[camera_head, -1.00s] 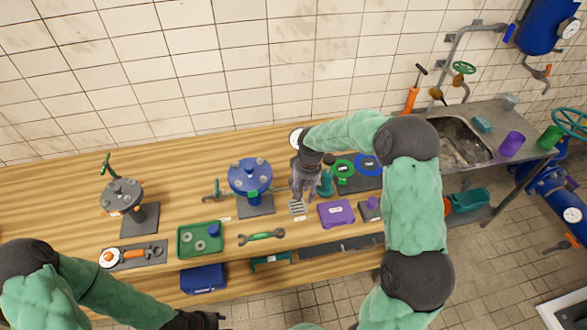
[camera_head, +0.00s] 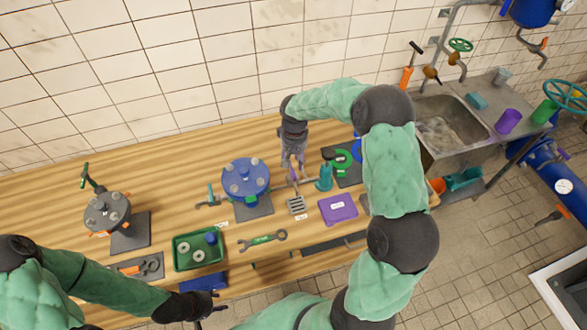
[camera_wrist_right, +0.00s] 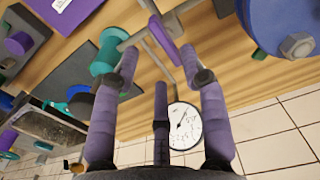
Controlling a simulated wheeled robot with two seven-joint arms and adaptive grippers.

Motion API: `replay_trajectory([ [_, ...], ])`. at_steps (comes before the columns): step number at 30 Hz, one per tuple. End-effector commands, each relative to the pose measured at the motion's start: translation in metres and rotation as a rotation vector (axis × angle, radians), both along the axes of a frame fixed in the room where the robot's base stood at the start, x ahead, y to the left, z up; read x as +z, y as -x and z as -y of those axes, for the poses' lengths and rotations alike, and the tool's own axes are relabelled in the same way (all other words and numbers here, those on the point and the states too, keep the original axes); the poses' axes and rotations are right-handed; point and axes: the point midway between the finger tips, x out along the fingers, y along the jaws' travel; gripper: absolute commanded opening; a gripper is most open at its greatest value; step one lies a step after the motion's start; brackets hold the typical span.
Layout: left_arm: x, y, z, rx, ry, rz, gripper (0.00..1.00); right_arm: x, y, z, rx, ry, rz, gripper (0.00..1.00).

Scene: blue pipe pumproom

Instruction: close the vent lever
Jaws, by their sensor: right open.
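A purple lever (camera_head: 294,173) sits on the thin pipe to the right of the blue flanged vessel (camera_head: 246,178). In the right wrist view the purple lever (camera_wrist_right: 164,40) lies just beyond and between my fingertips, standing out at an angle from the grey pipe. A teal lever (camera_head: 210,192) stands on the pipe at the vessel's left. No readable label shows which is the vent lever. My right gripper (camera_head: 293,163) is open above the purple lever; it also shows in the right wrist view (camera_wrist_right: 167,68). My left gripper (camera_head: 212,308) is low by the bench's front edge, its jaws unclear.
A teal fitting (camera_head: 325,178) stands close right of my right gripper. A white gauge (camera_wrist_right: 184,126) shows behind the fingers. A grey slotted block (camera_head: 296,205), purple case (camera_head: 338,208), wrench (camera_head: 262,240) and green tray (camera_head: 198,263) line the front. Bare wood lies behind the vessel.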

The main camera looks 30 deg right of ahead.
Motion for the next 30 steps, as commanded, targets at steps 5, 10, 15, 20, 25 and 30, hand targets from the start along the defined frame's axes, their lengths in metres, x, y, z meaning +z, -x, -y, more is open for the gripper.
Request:
replay_trajectory([
  [5, 0.001, -0.001, 0.0, 0.0, 0.0, 0.001, 0.4, -0.032, 0.001, 0.0, 0.001, -0.001, -0.004, 0.44],
  [10, 0.001, -0.001, 0.0, 0.0, 0.0, 0.001, 0.4, -0.05, 0.0, 0.0, 0.0, 0.0, -0.001, 0.44],
  [15, 0.001, -0.001, 0.0, 0.0, 0.0, 0.001, 0.4, -0.057, 0.0, 0.0, 0.0, 0.0, 0.001, 0.44],
  [20, 0.001, -0.001, 0.0, 0.001, 0.0, 0.002, 0.4, -0.058, 0.0, 0.0, 0.0, 0.0, 0.001, 0.44],
  [25, 0.001, -0.001, 0.0, 0.0, 0.0, 0.001, 0.4, -0.058, 0.0, 0.0, 0.0, 0.0, 0.001, 0.24],
  [30, 0.001, -0.001, 0.0, 0.0, 0.0, 0.001, 0.4, -0.058, 0.0, 0.0, 0.001, 0.0, 0.001, 0.0],
])
